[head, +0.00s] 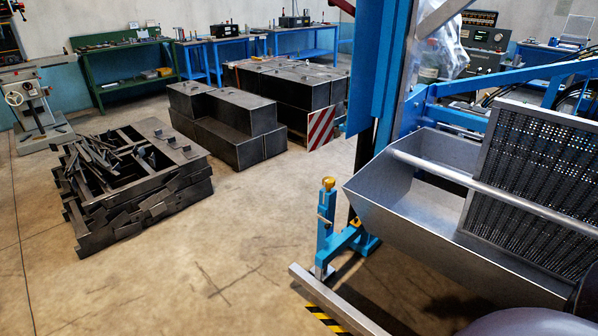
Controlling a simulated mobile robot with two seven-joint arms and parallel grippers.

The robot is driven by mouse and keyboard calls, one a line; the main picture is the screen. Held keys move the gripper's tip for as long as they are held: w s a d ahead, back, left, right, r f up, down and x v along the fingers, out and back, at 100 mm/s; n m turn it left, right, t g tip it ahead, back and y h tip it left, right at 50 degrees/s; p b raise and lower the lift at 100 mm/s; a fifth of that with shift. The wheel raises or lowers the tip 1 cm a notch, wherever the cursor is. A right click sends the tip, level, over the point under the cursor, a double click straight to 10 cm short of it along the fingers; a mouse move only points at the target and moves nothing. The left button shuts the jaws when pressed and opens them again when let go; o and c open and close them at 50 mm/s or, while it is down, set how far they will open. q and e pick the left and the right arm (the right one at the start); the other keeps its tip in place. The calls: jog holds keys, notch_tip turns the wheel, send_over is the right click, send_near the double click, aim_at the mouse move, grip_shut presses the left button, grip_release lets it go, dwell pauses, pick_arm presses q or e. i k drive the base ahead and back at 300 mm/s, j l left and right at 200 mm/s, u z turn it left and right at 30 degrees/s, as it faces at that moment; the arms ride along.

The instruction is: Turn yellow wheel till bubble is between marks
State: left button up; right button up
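A small yellow wheel or knob (328,183) sits on top of a short blue post (325,235) right of the picture's middle, low near the floor. The post belongs to a blue machine frame (372,85). A small pale fitting (322,220) shows on the post below the yellow part; it is too small to tell what it is. No bubble and no marks can be made out. Neither of my grippers is in view.
A grey metal trough (400,195) with a perforated sieve panel (540,180) fills the right. A long metal bar (340,300) lies low in front of the post. Black steel blocks (240,140) and a scrap stack (135,185) stand left. Concrete floor (240,260) between is clear.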

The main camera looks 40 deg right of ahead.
aim_at(328, 182)
jog(key=i+z, duration=0.1)
jog(key=i, duration=0.55)
jog(key=i+j+z, duration=0.1)
jog(key=i, duration=0.55)
jog(key=i+j+z, duration=0.15)
jog(key=i+z, duration=0.25)
jog(key=i+j+z, duration=0.2)
jog(key=z, duration=0.2)
jog(key=i+j+z, duration=0.65)
jog(key=j+z, duration=0.2)
jog(key=i+j+z, duration=0.15)
jog(key=j, duration=0.15)
jog(key=i+j+z, duration=0.15)
jog(key=j, duration=0.2)
jog(key=j+z, duration=0.15)
jog(key=j, duration=0.2)
jog(key=i, duration=0.05)
